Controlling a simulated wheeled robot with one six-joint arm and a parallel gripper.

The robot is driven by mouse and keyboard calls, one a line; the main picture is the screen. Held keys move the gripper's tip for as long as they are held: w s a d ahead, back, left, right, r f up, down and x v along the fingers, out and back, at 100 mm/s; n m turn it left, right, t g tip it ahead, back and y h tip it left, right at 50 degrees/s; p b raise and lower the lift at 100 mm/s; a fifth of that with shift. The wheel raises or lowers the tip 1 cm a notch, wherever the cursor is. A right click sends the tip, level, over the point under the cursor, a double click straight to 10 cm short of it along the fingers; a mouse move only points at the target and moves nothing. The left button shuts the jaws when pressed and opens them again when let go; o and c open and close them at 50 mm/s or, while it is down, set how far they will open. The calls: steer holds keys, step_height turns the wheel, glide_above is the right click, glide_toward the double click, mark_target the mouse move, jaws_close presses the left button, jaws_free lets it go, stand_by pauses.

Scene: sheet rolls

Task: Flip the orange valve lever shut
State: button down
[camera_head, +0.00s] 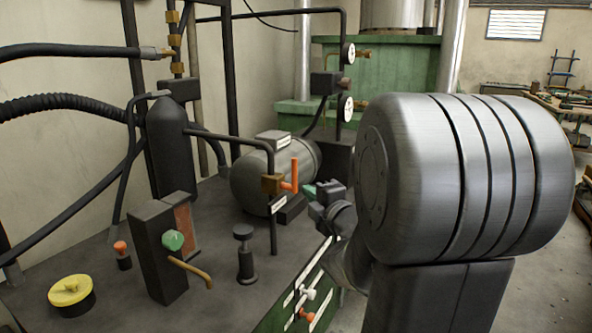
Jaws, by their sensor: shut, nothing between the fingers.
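The orange valve lever (294,175) stands nearly upright beside a brass valve body (271,185) on a thin dark vertical pipe, in front of a grey tank. My gripper (311,192) is small in the picture, just right of the lever's lower part, with its tip pointing left toward it. It is shut with nothing held. A small gap seems to show between tip and lever, but I cannot tell the depth. My arm's large metal joint fills the right and hides what is behind it.
A dark block with a green knob (173,240) and a brass spout stands at the front left. Near it are a yellow cap (71,291), an orange-topped post (122,255) and a black post (244,253). White and orange handles (306,314) sit on the bench front.

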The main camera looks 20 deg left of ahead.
steer(key=w+d+p+x, duration=0.1)
steer(key=w+p+x, duration=0.1)
steer(key=x, duration=1)
steer(key=shift+w+p, duration=0.4)
steer(key=shift+w, duration=0.05)
